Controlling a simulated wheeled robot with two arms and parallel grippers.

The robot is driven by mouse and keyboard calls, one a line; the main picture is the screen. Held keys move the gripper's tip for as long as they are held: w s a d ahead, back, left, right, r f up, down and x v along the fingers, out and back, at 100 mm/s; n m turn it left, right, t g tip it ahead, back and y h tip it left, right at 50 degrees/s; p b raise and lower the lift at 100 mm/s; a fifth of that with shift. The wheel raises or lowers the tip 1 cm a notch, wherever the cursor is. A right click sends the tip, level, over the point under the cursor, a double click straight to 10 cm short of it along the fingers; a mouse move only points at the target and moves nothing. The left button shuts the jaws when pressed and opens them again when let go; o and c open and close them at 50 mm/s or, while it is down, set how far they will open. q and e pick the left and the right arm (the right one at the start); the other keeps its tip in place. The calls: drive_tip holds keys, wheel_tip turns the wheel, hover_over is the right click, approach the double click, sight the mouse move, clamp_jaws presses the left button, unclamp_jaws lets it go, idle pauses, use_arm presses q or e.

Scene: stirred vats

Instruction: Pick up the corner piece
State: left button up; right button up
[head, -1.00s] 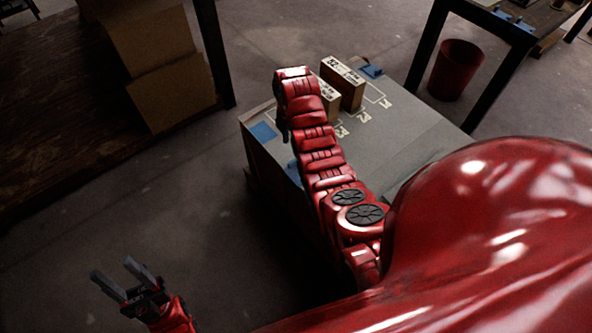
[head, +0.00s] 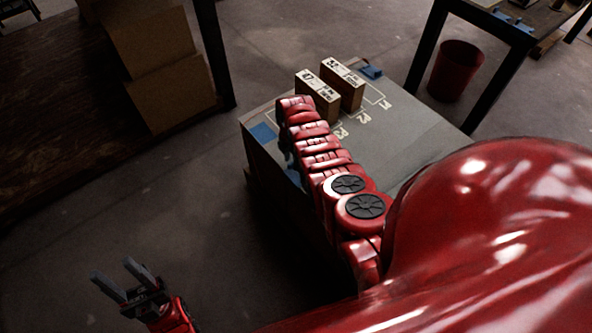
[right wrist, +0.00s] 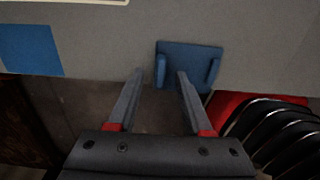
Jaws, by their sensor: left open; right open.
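A blue piece with raised walls along its edges (right wrist: 190,55), which looks like the corner piece, lies at the edge of the grey table top in the right wrist view. In the head view a bit of blue (head: 293,174) shows beside my right arm, mostly hidden by it. My right gripper (right wrist: 161,72) is open, its fingertips at the piece's near side, one overlapping it in the picture. I cannot tell whether they touch. In the head view my right arm hides most of that gripper. My left gripper (head: 111,268) is open and empty over the floor, away from the table.
The grey table (head: 430,140) carries two upright labelled boxes (head: 342,83), a flat blue square (head: 263,132) and another small blue piece (head: 372,71) at the back. A red bin (head: 456,70) stands behind. Cardboard boxes (head: 150,40) are at upper left.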

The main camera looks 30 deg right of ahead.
drive_tip(key=shift+f, duration=0.35)
drive_tip(key=shift+c, duration=0.2)
clamp_jaws()
